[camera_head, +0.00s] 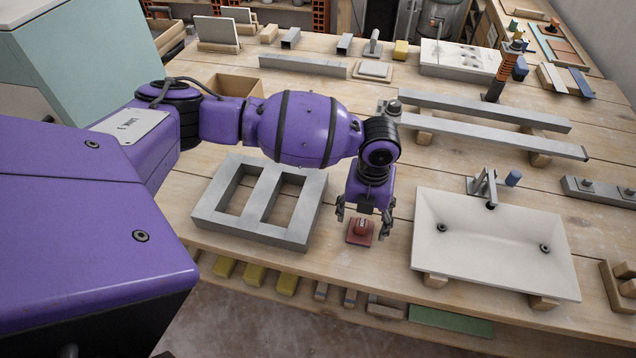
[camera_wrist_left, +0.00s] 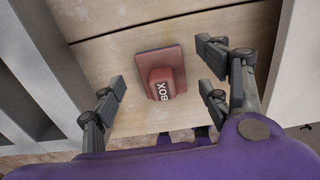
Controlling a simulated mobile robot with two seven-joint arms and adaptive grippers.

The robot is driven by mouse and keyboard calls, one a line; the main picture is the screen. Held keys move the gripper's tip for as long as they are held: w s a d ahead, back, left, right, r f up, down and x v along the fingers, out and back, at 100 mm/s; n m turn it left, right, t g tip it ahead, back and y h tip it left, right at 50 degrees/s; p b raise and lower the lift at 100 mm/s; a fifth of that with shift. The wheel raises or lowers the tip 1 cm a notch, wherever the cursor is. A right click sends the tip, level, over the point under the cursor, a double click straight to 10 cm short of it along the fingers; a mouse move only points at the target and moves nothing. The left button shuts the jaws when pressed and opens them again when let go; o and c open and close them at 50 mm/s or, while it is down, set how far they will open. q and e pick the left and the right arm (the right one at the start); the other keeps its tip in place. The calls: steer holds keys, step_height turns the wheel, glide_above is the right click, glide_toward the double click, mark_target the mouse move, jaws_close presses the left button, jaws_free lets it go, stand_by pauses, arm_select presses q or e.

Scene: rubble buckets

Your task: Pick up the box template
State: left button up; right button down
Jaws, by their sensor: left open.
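The box template (camera_head: 360,232) is a small red block on a flat red base, lying on the wooden table between a grey two-opening block and a white sink. In the left wrist view the box template (camera_wrist_left: 163,82) shows the letters "BOX" on its raised part. My left gripper (camera_head: 364,217) points down just above it, with its fingers spread. In the left wrist view my left gripper (camera_wrist_left: 165,95) is open, its fingers on both sides of the template and apart from it. My right gripper is not in view.
The grey two-opening block (camera_head: 205,212) lies close to the left of the gripper. The white sink (camera_head: 490,258) on wooden blocks stands close to the right. Long grey bars (camera_head: 490,112) lie behind. The table's front edge is near the template.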

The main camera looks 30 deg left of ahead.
arm_select(q)
step_height(320, 180, down, 2)
steer(key=shift+w+r, duration=0.1)
steer(key=c, duration=1.2)
steer(key=shift+c, duration=0.2)
steer(key=shift+r, duration=0.1)
steer(key=shift+w+r, duration=0.1)
steer(key=shift+r, duration=0.5)
steer(key=s+d+r, duration=1)
steer(key=r, duration=0.1)
steer(key=shift+r, duration=0.3)
